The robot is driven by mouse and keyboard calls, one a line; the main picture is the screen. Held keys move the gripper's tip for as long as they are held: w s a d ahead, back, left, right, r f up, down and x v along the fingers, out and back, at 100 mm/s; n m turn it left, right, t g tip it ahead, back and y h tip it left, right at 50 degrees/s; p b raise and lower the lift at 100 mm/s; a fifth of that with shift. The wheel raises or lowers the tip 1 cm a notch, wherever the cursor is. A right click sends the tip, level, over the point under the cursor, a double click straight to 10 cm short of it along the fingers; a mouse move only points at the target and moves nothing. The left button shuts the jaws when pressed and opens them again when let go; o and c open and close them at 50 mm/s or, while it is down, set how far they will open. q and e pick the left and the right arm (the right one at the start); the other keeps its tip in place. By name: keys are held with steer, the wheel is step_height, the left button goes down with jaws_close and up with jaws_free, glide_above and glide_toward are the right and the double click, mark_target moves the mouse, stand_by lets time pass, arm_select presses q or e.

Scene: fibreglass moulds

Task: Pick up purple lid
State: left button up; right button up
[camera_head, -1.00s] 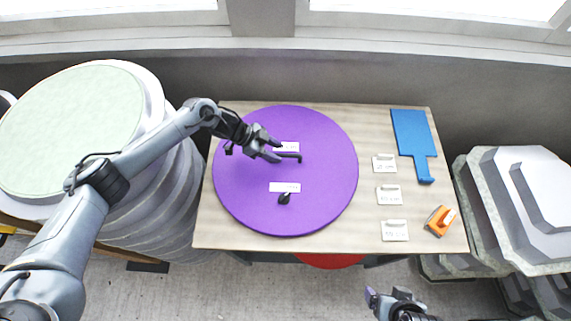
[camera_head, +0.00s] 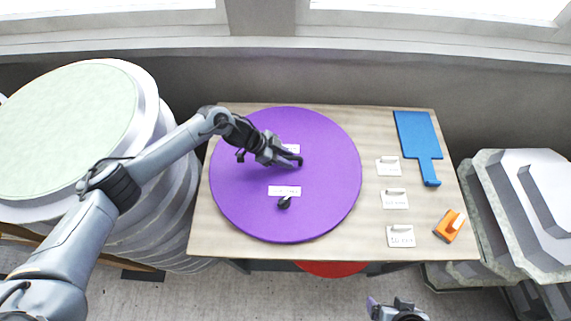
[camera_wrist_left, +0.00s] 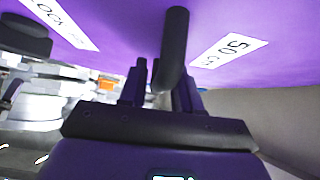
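The purple lid (camera_head: 325,205) is a big flat disc lying on the table. It has several dark bent handles and white labels. My left gripper (camera_head: 290,158) is low over its upper middle, with one handle between its fingers. In the left wrist view, the dark handle (camera_wrist_left: 174,40) rises between the two fingers (camera_wrist_left: 163,85), which are drawn close about it and look shut on it; the exact contact is hidden. The lid (camera_wrist_left: 120,20) fills the top of that view. My right gripper (camera_head: 385,306) is cut off at the bottom edge; its opening cannot be told.
The wooden table (camera_head: 375,235) also bears a blue paddle-shaped piece (camera_head: 415,135), an orange tool (camera_head: 449,226) and several small white labelled pieces (camera_head: 395,198). Round moulds (camera_head: 65,130) stack at the left and grey angular moulds (camera_head: 535,200) at the right. A red disc (camera_head: 330,268) shows below the front edge.

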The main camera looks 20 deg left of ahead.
arm_select(q)
jaws_close()
stand_by(1.0)
steer(key=shift+r, duration=0.1)
